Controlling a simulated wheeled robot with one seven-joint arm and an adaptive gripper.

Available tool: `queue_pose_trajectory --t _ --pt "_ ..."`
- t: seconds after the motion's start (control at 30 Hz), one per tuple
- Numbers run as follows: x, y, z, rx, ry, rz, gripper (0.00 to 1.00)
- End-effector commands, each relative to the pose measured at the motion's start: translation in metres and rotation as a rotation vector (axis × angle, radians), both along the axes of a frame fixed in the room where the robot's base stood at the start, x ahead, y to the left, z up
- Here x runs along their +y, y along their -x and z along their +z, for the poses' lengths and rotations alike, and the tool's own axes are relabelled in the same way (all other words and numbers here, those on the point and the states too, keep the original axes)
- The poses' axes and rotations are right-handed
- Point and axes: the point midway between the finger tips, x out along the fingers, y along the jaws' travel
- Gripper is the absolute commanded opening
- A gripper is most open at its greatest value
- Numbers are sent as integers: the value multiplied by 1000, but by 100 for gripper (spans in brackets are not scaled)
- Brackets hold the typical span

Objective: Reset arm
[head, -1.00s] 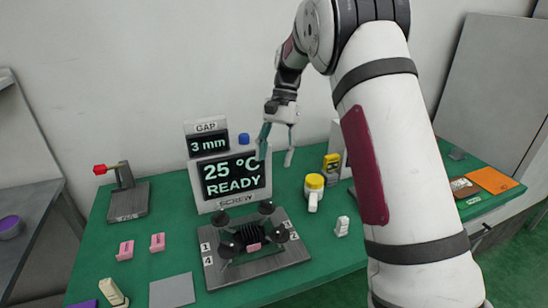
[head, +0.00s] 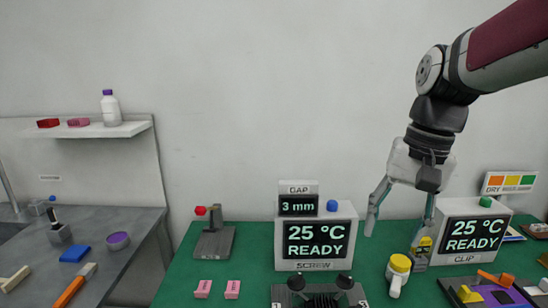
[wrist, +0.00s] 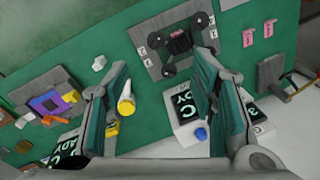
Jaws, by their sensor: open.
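My gripper (head: 398,215) is open and empty. It hangs in the air above the green table, in front of the wall, between the screw display and the clip display in the head view. My gripper touches nothing that I can see.
The screw display (head: 316,236) with its blue button (head: 332,206) and the clip display (head: 472,232) stand on the table. The four-knob fixture (wrist: 180,40) lies in front. A red-tipped lever stand (head: 214,238) is at left. A grey side bench (head: 130,225) and a shelf (head: 130,130) are farther left.

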Motion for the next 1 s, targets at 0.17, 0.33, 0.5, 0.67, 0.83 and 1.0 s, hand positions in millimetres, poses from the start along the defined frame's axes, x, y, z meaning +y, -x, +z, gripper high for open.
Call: queue_pose_trajectory --t 0.17,0.33,0.5,0.67,0.83,1.0 --pt "5 64 13 -116 56 116 52" --pt "7 117 9 -216 119 225 52" --pt "6 155 -3 -295 178 313 52" --pt "5 172 -11 -333 210 358 52" --pt "5 176 -14 -341 218 371 52" --pt "5 175 -14 -340 218 369 52"
